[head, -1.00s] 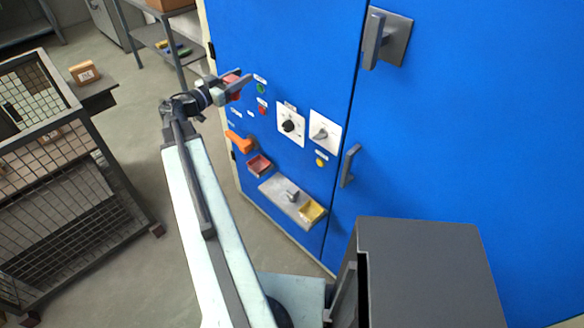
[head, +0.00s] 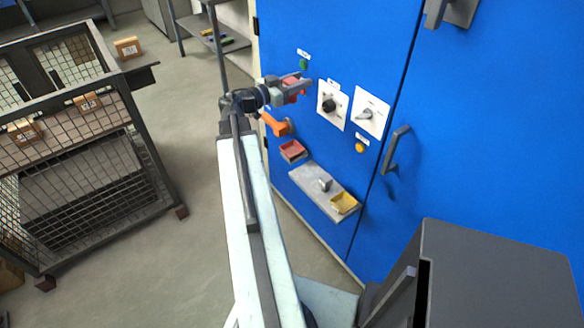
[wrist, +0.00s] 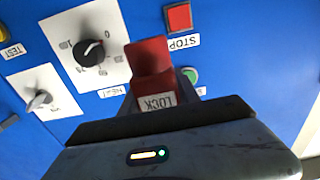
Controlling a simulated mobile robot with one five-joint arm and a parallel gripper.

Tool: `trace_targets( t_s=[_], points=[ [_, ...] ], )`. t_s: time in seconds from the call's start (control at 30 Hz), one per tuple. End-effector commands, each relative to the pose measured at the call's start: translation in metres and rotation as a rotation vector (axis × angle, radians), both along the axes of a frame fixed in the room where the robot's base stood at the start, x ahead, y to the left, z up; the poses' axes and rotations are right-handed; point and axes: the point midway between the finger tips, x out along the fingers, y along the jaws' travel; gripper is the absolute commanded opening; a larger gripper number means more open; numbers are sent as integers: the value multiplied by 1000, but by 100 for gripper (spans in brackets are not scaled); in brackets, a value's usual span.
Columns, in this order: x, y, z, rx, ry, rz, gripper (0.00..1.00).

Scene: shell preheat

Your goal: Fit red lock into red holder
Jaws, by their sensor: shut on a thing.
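The red lock (wrist: 150,62) with a white LOCK label is held between my gripper's fingers in the wrist view. In the head view, my gripper (head: 300,84) is shut on the lock (head: 291,90), close in front of the blue cabinet's control panel. Part of the lock is hidden by the fingers there. The red holder (head: 293,151) is a small open tray on the cabinet front, below my gripper and apart from the lock. The holder is not seen in the wrist view.
An orange handle (head: 273,125) sticks out between gripper and holder. Right of it are a black dial (head: 329,104), a grey switch (head: 366,114) and a grey shelf (head: 313,188) with a yellow tray (head: 344,203). A red STOP button (wrist: 178,17) is near the lock.

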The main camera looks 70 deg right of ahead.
Motion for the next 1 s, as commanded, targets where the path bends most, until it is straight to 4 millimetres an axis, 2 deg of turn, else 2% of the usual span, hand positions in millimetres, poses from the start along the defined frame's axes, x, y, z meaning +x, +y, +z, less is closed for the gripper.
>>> trace_targets(
  t_s=[0.03,0.2,0.3,0.43,0.77,0.87,1.0],
  points=[
    [0,-1,-47,0,0,0,0],
    [0,-2,-117,0,0,0,0],
    [1,-3,-148,0,0,1,0],
    [1,-4,-162,0,0,1,0],
    [1,-3,-159,0,0,2,0],
    [2,-3,-173,0,0,2,0],
    [2,-3,-202,0,0,3,0]
  ],
)
